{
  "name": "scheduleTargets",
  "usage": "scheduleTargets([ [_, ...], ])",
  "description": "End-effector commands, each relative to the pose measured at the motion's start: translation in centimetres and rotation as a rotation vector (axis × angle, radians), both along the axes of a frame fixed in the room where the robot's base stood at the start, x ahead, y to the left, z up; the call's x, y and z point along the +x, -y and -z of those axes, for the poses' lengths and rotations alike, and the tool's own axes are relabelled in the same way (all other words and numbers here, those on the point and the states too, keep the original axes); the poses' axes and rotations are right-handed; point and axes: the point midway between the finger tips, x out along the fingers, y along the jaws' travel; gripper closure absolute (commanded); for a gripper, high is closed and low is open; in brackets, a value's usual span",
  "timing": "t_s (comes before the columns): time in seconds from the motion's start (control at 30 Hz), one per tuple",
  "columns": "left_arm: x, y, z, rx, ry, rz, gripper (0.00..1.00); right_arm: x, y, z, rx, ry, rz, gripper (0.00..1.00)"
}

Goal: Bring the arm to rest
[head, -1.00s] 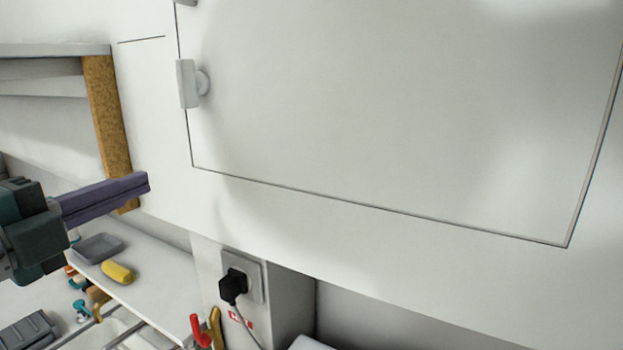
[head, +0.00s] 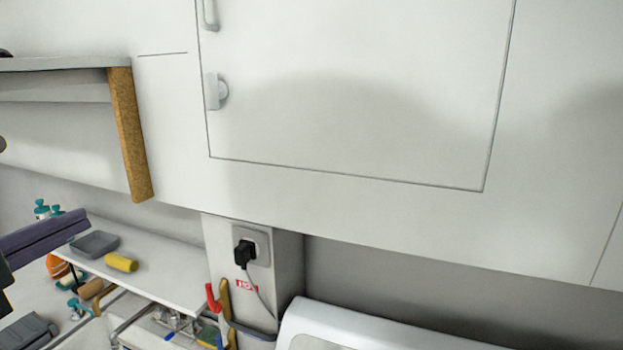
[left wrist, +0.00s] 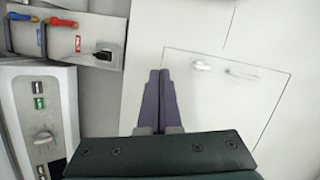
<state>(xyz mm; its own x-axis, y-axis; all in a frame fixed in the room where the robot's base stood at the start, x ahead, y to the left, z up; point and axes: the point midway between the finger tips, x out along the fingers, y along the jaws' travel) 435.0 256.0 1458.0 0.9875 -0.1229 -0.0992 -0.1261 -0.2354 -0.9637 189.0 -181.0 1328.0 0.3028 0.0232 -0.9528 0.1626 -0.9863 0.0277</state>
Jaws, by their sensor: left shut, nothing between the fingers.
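My left gripper (head: 84,226) shows at the left edge of the head view, with its purple fingers pointing right. In the left wrist view its two purple fingers (left wrist: 159,78) lie side by side, shut with nothing between them. They point toward the white wall panel and are beside the cabinet door. My right gripper is in neither view.
A white cabinet door (head: 350,95) with a latch (head: 216,91) is shut. A shelf with a cork-coloured end (head: 130,135) is at left. Below are a grey tray (head: 94,244), a yellow roll (head: 121,262), and a black plug (head: 244,254). A control panel (left wrist: 40,125) shows in the wrist view.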

Motion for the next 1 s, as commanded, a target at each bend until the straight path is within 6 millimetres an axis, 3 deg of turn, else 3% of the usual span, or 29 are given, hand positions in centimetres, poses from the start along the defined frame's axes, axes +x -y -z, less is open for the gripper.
scheduleTargets([
  [0.27,-4.6,0.4,1.7,-0.341,-0.288,-0.274,1.00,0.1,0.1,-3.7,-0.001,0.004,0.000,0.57],
  [0.37,-8.3,1.3,2.8,-0.507,-0.463,-0.417,1.00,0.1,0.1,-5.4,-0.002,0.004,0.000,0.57],
  [0.5,-15.7,3.8,3.8,-0.735,-0.766,-0.636,1.00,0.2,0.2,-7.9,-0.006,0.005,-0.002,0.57],
  [0.6,-20.2,5.6,3.8,-0.832,-0.936,-0.749,1.00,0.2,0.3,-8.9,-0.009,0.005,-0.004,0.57],
  [0.7,-23.0,6.8,3.5,-0.883,-1.046,-0.816,1.00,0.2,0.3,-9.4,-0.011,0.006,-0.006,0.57],
  [0.8,-24.3,7.3,3.5,-0.899,-1.096,-0.846,1.00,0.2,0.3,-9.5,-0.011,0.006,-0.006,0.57],
  [1.0,-24.5,7.3,3.6,-0.899,-1.103,-0.852,1.00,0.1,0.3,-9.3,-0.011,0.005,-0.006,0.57],
])
